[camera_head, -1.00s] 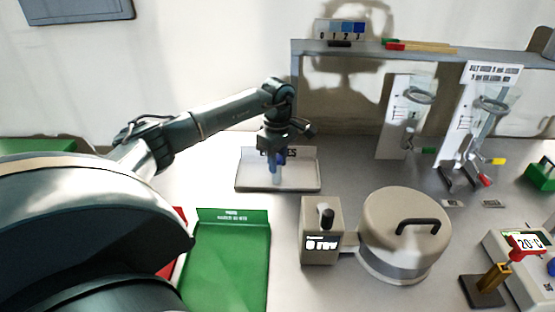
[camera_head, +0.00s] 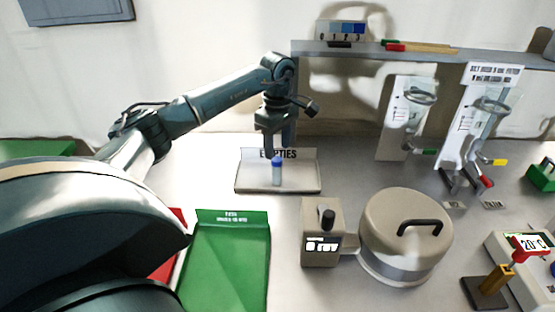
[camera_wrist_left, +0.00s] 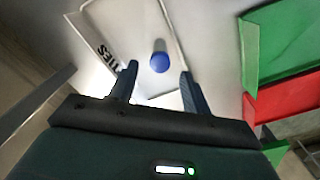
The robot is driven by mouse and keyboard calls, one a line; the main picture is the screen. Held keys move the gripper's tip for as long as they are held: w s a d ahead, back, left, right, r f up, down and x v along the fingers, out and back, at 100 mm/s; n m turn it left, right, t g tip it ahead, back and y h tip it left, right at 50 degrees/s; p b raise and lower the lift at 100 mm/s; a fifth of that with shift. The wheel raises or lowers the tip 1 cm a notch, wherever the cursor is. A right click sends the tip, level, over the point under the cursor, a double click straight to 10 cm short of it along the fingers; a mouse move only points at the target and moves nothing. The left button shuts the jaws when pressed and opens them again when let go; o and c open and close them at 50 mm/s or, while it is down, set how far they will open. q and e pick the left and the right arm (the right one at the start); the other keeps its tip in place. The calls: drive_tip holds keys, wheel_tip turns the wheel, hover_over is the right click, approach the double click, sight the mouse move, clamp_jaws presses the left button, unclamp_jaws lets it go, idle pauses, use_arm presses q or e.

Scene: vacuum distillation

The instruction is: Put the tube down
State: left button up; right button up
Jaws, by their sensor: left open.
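The tube (camera_head: 277,172), clear with a blue cap, stands upright on the white tray labelled "EMPTIES" (camera_head: 248,186). In the left wrist view the tube's blue cap (camera_wrist_left: 159,62) shows beyond and between the fingertips, with the tray (camera_wrist_left: 178,22) around it. My left gripper (camera_head: 272,150) is open and above the tube, apart from it. Its two open fingers also show in the left wrist view (camera_wrist_left: 158,82). My right gripper is not in view.
A green tray (camera_head: 232,262) lies in front, with a red tray (camera_head: 168,262) beside it. A box with a display (camera_head: 321,232) and a lidded round pot (camera_head: 405,240) stand to the right.

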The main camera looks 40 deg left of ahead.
use_arm(q)
wheel_tip(320, 180, up, 6)
drive_tip(key=shift+r, duration=0.2)
idle(0.6)
